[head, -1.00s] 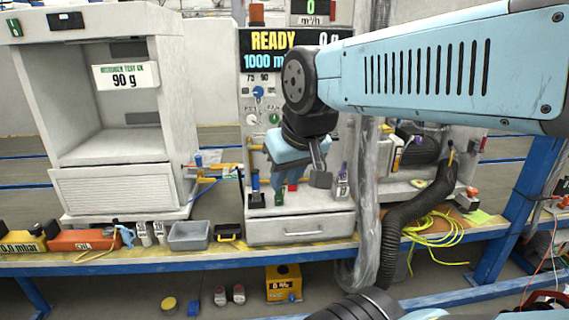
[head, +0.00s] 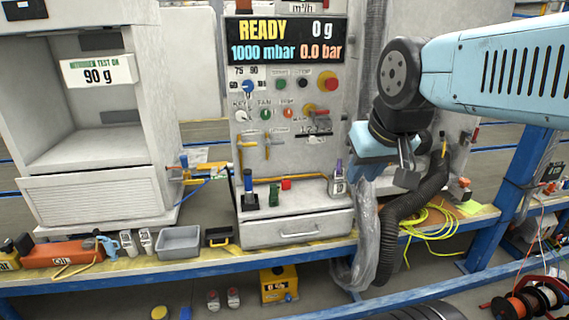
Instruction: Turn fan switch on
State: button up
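The fan switch (head: 265,114) is a small green knob on the upright control panel (head: 300,145), under a label that seems to read FAN. Its exact turn position is too small to tell. A white key knob (head: 241,116) is to its left and an orange one (head: 287,112) to its right. My gripper (head: 407,170) hangs at the right of the panel, in front of the grey hose, well apart from the switch. It appears empty. Its fingers are seen from the side, so I cannot tell how far apart they are.
A display (head: 283,42) above the knobs reads READY, 0 g, 1000 mbar, 0.0 bar. A red button (head: 327,81) sits at the panel's upper right. A plastic-wrapped hose (head: 367,220) runs down beside the panel. The space before the knobs is clear.

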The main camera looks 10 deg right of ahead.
aim_at(266, 115)
jog(key=k, duration=0.6)
jog(key=u, duration=0.55)
jog(key=i, duration=1.25)
jog(key=z, duration=0.55)
